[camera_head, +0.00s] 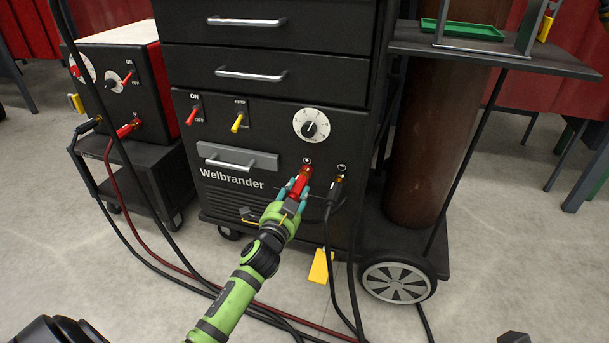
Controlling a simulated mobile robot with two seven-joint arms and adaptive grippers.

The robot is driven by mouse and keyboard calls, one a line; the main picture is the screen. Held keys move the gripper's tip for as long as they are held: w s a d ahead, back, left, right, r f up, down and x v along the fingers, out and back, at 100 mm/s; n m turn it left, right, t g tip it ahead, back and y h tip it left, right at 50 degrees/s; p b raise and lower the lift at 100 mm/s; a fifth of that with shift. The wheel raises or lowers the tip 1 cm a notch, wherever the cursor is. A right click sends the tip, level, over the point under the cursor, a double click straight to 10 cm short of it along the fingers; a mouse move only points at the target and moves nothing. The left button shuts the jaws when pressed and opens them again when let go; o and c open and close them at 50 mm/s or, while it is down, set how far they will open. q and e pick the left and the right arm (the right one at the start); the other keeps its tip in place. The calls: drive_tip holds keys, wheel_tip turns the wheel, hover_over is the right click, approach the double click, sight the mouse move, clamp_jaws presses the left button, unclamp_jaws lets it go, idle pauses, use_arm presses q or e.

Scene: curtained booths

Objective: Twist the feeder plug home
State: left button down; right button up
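The red plug (299,183) is at the left of two sockets low on the front of the black Welbrander machine (185,150). Its tip points up into the socket, which it partly hides; how deep it sits and how it is turned cannot be told. My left gripper (298,188) has its teal fingers closed on both sides of the red plug. A black plug (336,188) with a dark cable sits in the right socket, just beside my gripper. My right gripper is not in view.
A dial (311,125) and switches sit above the sockets. A smaller machine (125,90) stands at left. Cables (150,265) hang and cross the floor; a yellow tag (321,267) hangs below.

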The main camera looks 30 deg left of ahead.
use_arm(q)
drive_tip(key=shift+r, duration=0.1)
drive_tip(key=m+p, duration=0.1)
drive_tip(key=m, duration=0.2)
drive_tip(key=shift+r, duration=0.15)
drive_tip(key=m, duration=0.3)
drive_tip(key=shift+p, duration=0.35)
drive_tip(key=c, duration=0.8)
unclamp_jaws()
drive_tip(key=shift+f, duration=0.3)
